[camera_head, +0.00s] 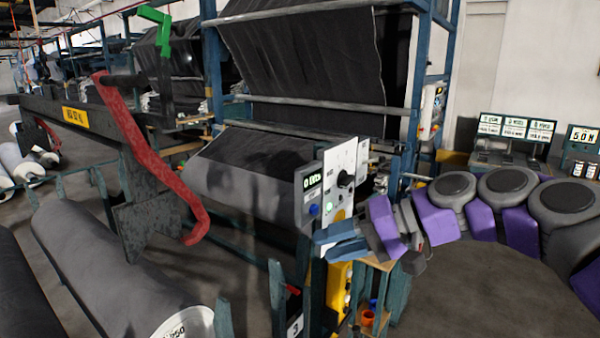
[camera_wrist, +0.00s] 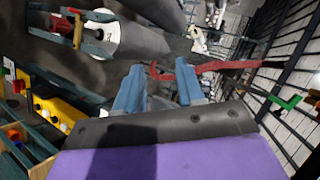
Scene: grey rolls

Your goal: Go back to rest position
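My gripper (camera_head: 322,246) reaches in from the right in the head view, on my grey and purple arm. Its two blue-grey fingers point left, just below the white control panel (camera_head: 345,165). In the wrist view my gripper (camera_wrist: 160,80) has its fingers apart, with nothing between them. The panel carries a black knob and a small green display. Whether the fingers touch the panel or its post cannot be told. My arm stretches out low toward the panel.
A yellow box (camera_head: 339,288) sits below the panel. A red curved bar (camera_head: 150,160) hangs from a dark beam at left. Several label stands (camera_head: 515,128) stand at right. Floor at lower right is clear.

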